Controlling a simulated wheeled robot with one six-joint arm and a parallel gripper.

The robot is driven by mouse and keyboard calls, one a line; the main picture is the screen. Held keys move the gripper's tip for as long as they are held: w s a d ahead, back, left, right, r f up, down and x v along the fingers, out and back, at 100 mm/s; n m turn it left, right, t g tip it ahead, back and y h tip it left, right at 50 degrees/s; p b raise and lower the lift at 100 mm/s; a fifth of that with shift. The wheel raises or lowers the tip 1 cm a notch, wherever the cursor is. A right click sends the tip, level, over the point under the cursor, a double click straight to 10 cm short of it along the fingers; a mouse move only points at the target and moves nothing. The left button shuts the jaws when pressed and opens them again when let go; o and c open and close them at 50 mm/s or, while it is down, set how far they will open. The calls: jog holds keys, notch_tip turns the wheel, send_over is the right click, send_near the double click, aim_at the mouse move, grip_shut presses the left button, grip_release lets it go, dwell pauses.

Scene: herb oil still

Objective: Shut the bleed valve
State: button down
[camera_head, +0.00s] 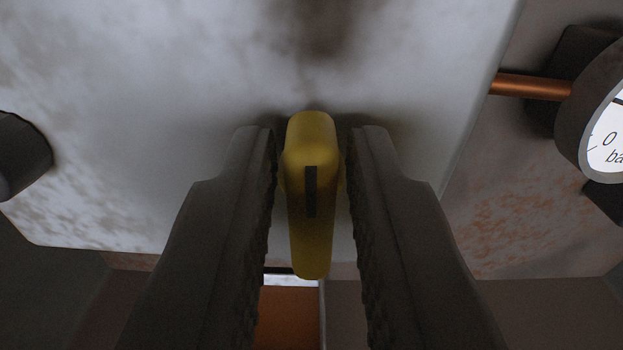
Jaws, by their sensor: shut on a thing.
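The bleed valve shows as a yellow handle (311,245) with a dark stripe along its face. It stands upright in the picture, its long side running top to bottom, in front of a pale, worn panel. My gripper (312,150) has one dark finger on each side of the handle and is shut on it. The valve body behind the handle is hidden.
The pale panel (130,170) fills most of the view. A dark knob (22,157) sits at the left edge. At the right, a round gauge (612,140) with a white face joins a copper pipe (530,87). An orange-brown surface (290,322) shows below.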

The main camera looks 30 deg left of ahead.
jog(key=n, duration=0.4)
jog(key=shift+s+a+n, duration=0.2)
jog(key=shift+n, duration=0.1)
jog(key=shift+s+a+f+n, duration=0.1)
jog(key=shift+f+n, duration=0.15)
jog(key=shift+n, duration=1.9)
jog(key=shift+s+a+f+n, duration=0.1)
jog(key=shift+a+f+n, duration=0.1)
jog(key=shift+n, duration=2)
jog(key=shift+s+a+f+n, duration=0.1)
jog(key=shift+f+n, duration=0.15)
jog(key=shift+n, duration=1.9)
jog(key=c, duration=1.5)
grip_release()
jog(key=shift+d, duration=0.1)
jog(key=shift+o, duration=0.2)
jog(key=v, duration=1.7)
